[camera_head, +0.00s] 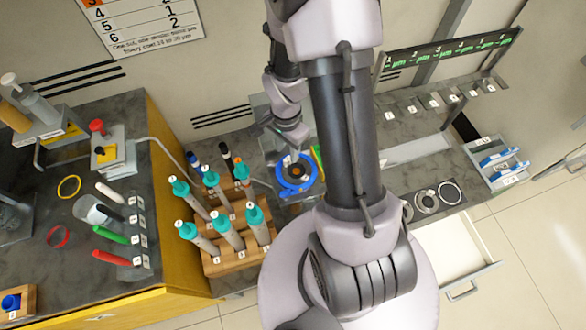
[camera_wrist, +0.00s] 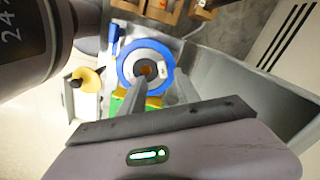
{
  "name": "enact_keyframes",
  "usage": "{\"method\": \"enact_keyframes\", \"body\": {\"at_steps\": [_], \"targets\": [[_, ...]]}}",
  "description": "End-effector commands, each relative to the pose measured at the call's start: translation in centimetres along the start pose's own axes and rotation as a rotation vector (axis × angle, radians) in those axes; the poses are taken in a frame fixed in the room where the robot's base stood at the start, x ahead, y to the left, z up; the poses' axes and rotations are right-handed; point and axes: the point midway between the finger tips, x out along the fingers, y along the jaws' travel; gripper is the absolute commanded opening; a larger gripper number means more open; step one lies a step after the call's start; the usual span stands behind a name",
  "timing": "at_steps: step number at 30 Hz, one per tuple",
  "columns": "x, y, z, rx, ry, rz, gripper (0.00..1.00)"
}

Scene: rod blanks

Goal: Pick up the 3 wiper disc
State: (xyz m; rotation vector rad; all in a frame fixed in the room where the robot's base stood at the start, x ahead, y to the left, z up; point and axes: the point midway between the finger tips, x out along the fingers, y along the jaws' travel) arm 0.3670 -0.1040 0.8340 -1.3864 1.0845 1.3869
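I cannot make out which thing is the 3 wiper disc. Several flat ring-shaped discs lie on the grey bench at the right in the head view: a pale disc with a dark centre (camera_head: 427,201), a thin pale ring (camera_head: 450,193), and one partly behind my arm. A blue ring (camera_head: 281,181) with a grey inside and dark centre lies below my gripper (camera_head: 292,150). In the wrist view the blue ring (camera_wrist: 125,68) shows an orange-brown middle. My gripper's fingers (camera_wrist: 162,84) look apart and empty, with one tip overlapping the ring's centre.
A wooden rack (camera_head: 235,260) of teal-capped tubes stands left of my gripper. Grey walls (camera_wrist: 235,75) surround the blue ring's area at the right in the wrist view. A numbered rail (camera_head: 450,50) hangs behind; an open drawer (camera_head: 465,255) projects at the right.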

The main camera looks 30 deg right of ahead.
Motion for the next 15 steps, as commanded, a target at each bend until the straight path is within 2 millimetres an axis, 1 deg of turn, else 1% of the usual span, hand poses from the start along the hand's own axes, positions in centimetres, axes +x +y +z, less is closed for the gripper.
{"method": "enact_keyframes", "body": {"at_steps": [4,9,10,12,15], "targets": [[1.6,-0.1,0.1,0.001,-0.001,0.001,0.38],[5.1,-0.2,0.2,0.001,-0.001,0.001,0.38],[5.5,-0.2,0.2,0.001,-0.001,0.001,0.38],[5.7,-0.2,0.2,0.001,-0.001,0.001,0.38],[5.4,-0.3,0.2,0.001,0.000,0.000,0.38]]}}
